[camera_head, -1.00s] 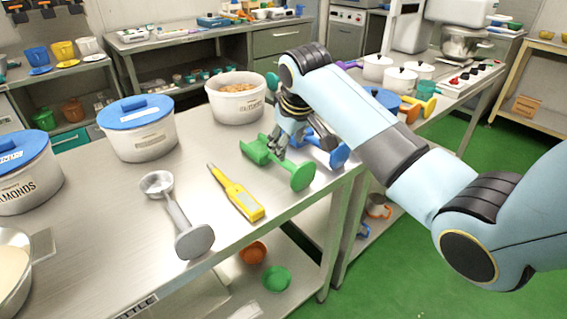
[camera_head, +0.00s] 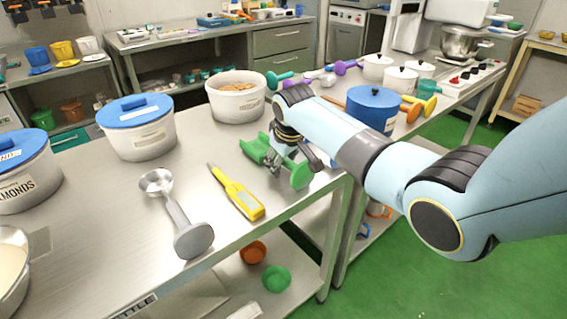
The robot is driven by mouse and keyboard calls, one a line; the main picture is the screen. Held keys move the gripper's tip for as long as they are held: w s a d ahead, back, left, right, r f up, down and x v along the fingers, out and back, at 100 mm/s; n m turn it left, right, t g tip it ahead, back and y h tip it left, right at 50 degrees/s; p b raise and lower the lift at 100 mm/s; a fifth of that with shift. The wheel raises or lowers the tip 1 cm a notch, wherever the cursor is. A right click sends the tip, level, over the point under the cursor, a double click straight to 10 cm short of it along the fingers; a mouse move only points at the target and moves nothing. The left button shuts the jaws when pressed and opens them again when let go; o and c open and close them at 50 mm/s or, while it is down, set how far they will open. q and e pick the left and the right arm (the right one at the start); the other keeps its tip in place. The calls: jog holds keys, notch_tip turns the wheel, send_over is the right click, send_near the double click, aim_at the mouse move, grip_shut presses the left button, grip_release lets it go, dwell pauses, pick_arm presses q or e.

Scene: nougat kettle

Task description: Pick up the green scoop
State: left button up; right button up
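The green scoop (camera_head: 254,149) lies on the steel table, its tray-like scoop end to the left and its round green end (camera_head: 301,175) to the right. My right gripper (camera_head: 276,167) reaches down over the scoop's middle, with its fingers at the handle. The gripper covers most of the handle, so I cannot tell whether the fingers are closed on it or only around it. The scoop appears to rest on the table. My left gripper is not in view.
A yellow thermometer (camera_head: 238,193) and a grey scoop (camera_head: 174,212) lie to the left. A tub of nuts (camera_head: 237,101) and a blue-lidded tub (camera_head: 137,128) stand behind. A blue pot (camera_head: 372,108) stands beyond my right arm. The table's front-right edge is close to the scoop.

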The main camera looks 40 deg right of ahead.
grip_shut()
dwell(0.3)
jog(key=shift+r, duration=0.55)
notch_tip(320, 180, up, 3)
jog(key=shift+w+r, duration=0.1)
jog(key=shift+r, duration=0.1)
jog(key=s+r+p, duration=0.7)
jog(key=s+r, duration=0.4)
jog(key=shift+s+r, duration=0.25)
jog(key=shift+s, duration=0.15)
jog(key=shift+a, duration=0.1)
